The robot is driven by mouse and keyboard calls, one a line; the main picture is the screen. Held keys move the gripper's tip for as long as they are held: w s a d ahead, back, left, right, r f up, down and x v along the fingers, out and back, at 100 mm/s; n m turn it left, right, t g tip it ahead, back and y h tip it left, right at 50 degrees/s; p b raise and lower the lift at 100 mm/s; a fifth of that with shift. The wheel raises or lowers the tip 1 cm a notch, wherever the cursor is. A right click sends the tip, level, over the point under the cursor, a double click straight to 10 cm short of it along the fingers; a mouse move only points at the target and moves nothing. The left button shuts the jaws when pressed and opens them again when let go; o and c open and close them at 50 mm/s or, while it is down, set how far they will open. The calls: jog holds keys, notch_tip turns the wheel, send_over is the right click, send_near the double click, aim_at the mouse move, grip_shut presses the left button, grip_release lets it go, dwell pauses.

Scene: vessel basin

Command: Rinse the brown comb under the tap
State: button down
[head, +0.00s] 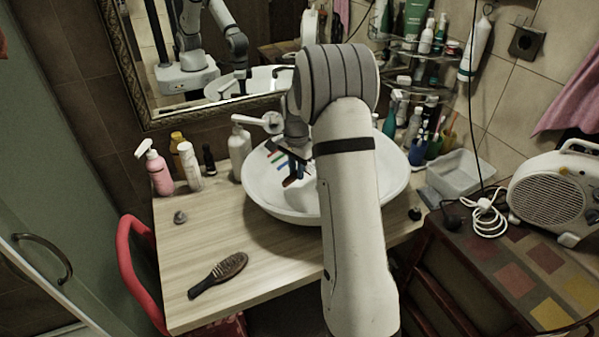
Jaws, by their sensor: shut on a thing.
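My gripper (293,172) is over the left part of the white basin (262,205), partly hidden by my own wrist. It is shut on a small dark reddish-brown piece (291,182), which appears to be the brown comb. Only a little of it shows, so its full shape and tilt cannot be told. I cannot tell whether water runs.
A brown oval hairbrush (222,272) lies on the wooden counter (270,260). A pink pump bottle (159,174) and a white pump bottle (240,152) stand left of the basin. A clear tub (460,177) and fan heater (553,195) are right.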

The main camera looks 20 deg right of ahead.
jog(key=shift+w+d+f+p, duration=0.25)
jog(key=shift+w+d, duration=0.05)
jog(key=shift+w, duration=0.85)
jog(key=shift+w+d+f+p, duration=0.2)
jog(key=shift+w+d, duration=0.05)
jog(key=shift+w, duration=0.85)
jog(key=shift+w+d+f+p, duration=0.25)
jog(key=shift+w+d, duration=0.05)
jog(key=shift+w, duration=0.85)
jog(key=shift+d, duration=0.2)
jog(key=shift+s+d, duration=0.15)
jog(key=shift+d, duration=0.25)
jog(key=shift+a, duration=0.15)
jog(key=shift+a, duration=0.45)
jog(key=shift+d, duration=0.2)
jog(key=shift+d, duration=0.4)
jog(key=shift+b, duration=0.3)
